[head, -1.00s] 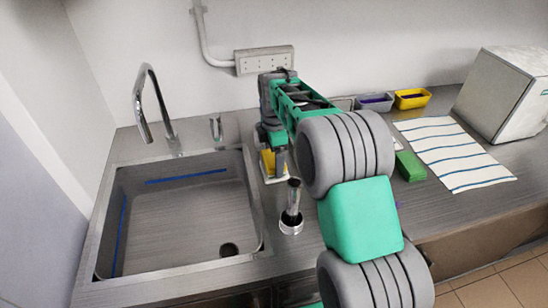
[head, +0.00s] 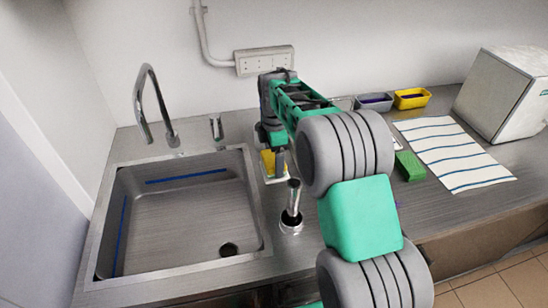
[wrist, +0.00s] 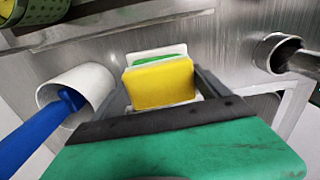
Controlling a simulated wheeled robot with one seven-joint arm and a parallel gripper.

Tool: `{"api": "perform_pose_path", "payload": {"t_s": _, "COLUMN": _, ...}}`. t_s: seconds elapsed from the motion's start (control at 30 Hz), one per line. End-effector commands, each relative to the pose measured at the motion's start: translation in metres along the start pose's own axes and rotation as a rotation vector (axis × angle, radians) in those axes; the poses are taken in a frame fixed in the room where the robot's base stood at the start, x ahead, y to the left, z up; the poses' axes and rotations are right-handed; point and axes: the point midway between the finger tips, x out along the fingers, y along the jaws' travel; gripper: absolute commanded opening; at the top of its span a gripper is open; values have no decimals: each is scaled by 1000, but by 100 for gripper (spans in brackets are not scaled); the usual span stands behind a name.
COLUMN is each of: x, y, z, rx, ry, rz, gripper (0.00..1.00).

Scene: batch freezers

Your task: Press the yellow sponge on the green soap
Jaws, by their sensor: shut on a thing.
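The yellow sponge (wrist: 162,85) is between the fingers of my gripper (wrist: 165,92) in the wrist view. My gripper is shut on it. The green soap (wrist: 155,60) shows as a thin strip just beyond the sponge, in a white dish (wrist: 158,49). The sponge hides most of the soap, and I cannot tell whether they touch. In the head view my gripper (head: 279,160) and the sponge (head: 267,163) are over the white dish (head: 277,179), right of the sink. The soap is hidden there.
The sink (head: 185,215) lies left of the dish. A chrome fitting (head: 291,207) stands close in front. In the wrist view a white cup (wrist: 88,80) holds a blue-handled tool (wrist: 50,120). A green block (head: 410,166) and a striped cloth (head: 455,153) lie to the right.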

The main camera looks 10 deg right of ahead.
Motion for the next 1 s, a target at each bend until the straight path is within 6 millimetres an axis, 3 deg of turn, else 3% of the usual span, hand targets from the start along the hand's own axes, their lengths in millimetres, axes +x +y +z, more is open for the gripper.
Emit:
{"api": "perform_pose_path", "payload": {"t_s": 0.67, "x": -67, "y": 1, "z": 0, "rx": 0, "ry": 0, "rz": 3, "gripper": 53}}
{"api": "perform_pose_path", "payload": {"t_s": 1.0, "x": -69, "y": 0, "z": 0, "rx": 0, "ry": 0, "rz": 3, "gripper": 53}}
